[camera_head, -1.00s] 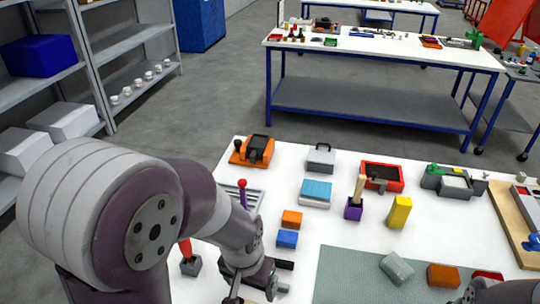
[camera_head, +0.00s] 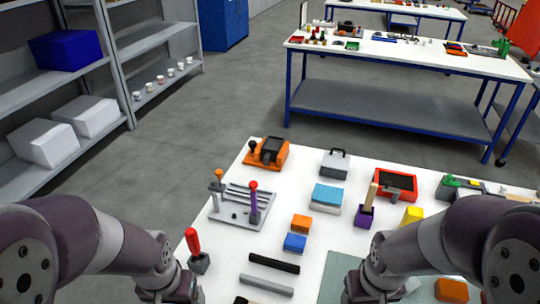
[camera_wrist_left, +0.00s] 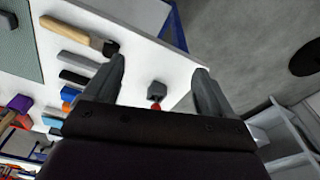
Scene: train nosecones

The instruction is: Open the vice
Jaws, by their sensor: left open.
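I cannot pick out the vice for certain. An orange device (camera_head: 270,151) with a dark top and a black knob on its left sits at the table's back left corner. My left gripper (camera_head: 172,292) is low at the left, next to the table's left edge. In the left wrist view my left gripper (camera_wrist_left: 162,80) is open and empty, its fingers wide apart. My right gripper (camera_head: 372,290) is at the bottom right, its fingers too unclear to read.
A red-handled tool in a grey block (camera_head: 197,252) stands near my left gripper. A grey rack (camera_head: 235,208), a black bar (camera_head: 274,263), a blue block (camera_head: 294,242) and an orange block (camera_head: 301,223) are on the white table. Shelves (camera_head: 150,50) stand at the left.

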